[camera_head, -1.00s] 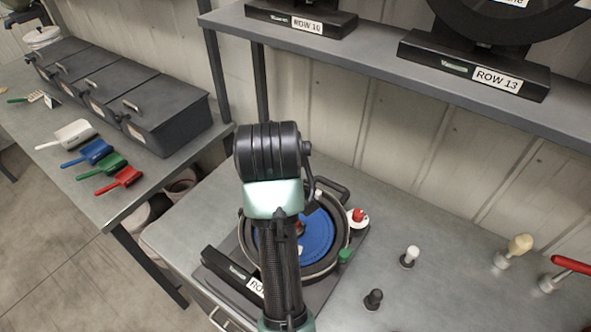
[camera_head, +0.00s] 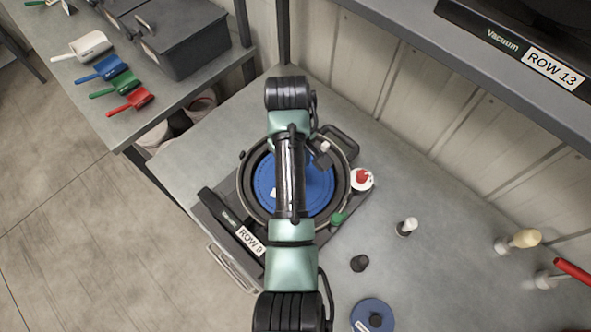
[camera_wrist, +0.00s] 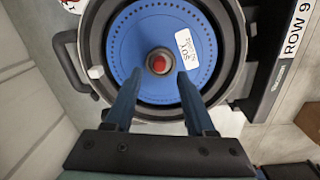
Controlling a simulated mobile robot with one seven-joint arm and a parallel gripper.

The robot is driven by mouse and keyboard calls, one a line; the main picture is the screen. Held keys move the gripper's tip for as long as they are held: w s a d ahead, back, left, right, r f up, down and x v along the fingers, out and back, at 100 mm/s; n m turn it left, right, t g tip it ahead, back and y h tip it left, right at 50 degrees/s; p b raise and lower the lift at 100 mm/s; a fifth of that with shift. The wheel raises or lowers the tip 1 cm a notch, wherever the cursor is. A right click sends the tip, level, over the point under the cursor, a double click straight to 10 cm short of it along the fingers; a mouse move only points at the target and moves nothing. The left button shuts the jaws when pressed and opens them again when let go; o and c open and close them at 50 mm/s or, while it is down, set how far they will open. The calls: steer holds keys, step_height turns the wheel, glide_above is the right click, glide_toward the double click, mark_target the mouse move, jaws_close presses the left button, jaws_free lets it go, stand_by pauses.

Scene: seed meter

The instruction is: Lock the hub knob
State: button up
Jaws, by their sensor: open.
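The red hub knob (camera_wrist: 158,62) shows in the wrist view at the centre of the blue seed disc (camera_wrist: 125,37). The disc lies in the dark round meter housing (camera_wrist: 234,40) on the bench. My gripper (camera_wrist: 158,78) is open and empty, its two fingers pointing toward the hub, one to each side of the knob in the picture. I cannot tell how far the fingertips are above the disc. In the head view my arm covers the hub and part of the blue disc (camera_head: 264,181), and my gripper is hidden there.
A red-topped white knob (camera_head: 361,179) and a green part (camera_head: 339,218) sit at the housing's edge. White (camera_head: 406,226) and black (camera_head: 359,263) pegs and another blue disc (camera_head: 361,313) stand to the right on the bench. A shelf (camera_head: 420,50) overhangs the back.

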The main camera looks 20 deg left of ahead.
steer(key=shift+f, duration=2)
jaws_close()
